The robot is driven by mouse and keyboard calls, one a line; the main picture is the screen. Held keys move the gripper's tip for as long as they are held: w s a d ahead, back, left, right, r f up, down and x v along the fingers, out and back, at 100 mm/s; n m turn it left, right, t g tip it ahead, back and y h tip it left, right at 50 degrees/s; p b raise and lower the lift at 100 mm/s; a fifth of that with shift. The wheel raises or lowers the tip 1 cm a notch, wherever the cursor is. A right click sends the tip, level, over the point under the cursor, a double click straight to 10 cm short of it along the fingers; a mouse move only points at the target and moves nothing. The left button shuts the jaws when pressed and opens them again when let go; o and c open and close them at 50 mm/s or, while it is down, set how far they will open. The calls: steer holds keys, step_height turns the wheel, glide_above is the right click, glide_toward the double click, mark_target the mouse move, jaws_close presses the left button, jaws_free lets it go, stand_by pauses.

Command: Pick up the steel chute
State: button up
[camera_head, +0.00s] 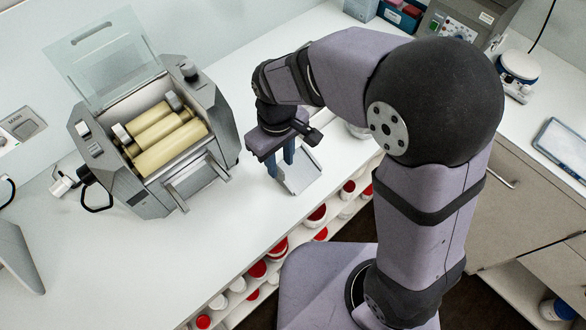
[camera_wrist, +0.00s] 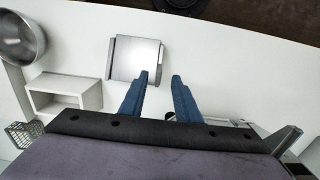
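The steel chute (camera_head: 303,174) lies on the white bench to the right of the mill, near the bench's front edge. In the wrist view it is a shiny flat piece with raised side edges (camera_wrist: 137,57). My gripper (camera_head: 280,163) points down above the bench by the chute's left side. In the wrist view its blue fingers (camera_wrist: 161,77) are apart with nothing between them. The left fingertip overlaps the chute's lower right corner in that view; I cannot tell whether it touches. My gripper hides part of the chute in the head view.
The mill (camera_head: 150,150) with cream rollers and a raised clear cover stands left of my gripper. A small white open box (camera_wrist: 65,93) and a steel bowl (camera_wrist: 20,38) are left in the wrist view. Red and white jars (camera_head: 258,269) fill a shelf below the bench edge.

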mark_target(281, 170)
steer(key=shift+w+f+p, duration=0.15)
steer(key=shift+f+p, duration=0.95)
steer(key=shift+f, duration=1.5)
jaws_close()
